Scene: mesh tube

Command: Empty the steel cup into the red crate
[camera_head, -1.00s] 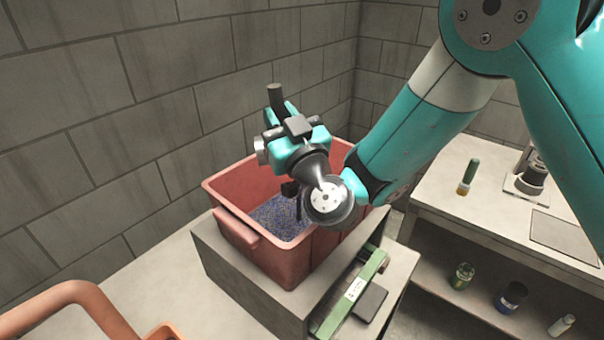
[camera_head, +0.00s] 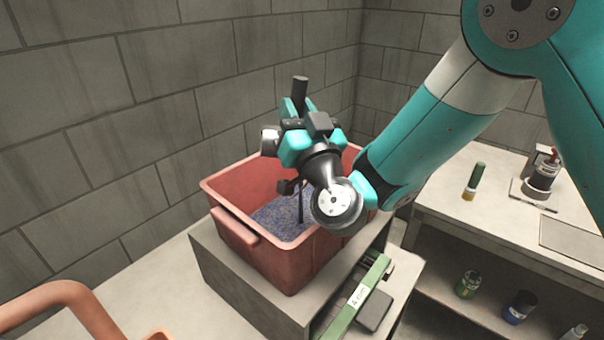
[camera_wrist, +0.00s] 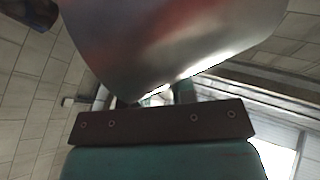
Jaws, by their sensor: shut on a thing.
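The steel cup (camera_wrist: 170,40) fills the top of the wrist view as a shiny curved surface with reddish reflections. In the head view only a small part of the steel cup (camera_head: 269,141) shows, left of my gripper. My gripper (camera_head: 297,128) is shut on the cup and holds it above the red crate (camera_head: 268,262). A dark upright rod (camera_head: 300,93) rises beside the jaws. The cup's mouth and contents are hidden, and its tilt cannot be told. The crate holds fine blue-grey grains (camera_head: 280,218).
The crate stands on a grey block (camera_head: 222,272) close to the block wall. A green frame marked "4 mm" (camera_head: 357,297) lies to its right. A bench (camera_head: 440,200) at right carries a green-topped vial (camera_head: 475,181) and a device (camera_head: 541,180). Jars stand on its shelf.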

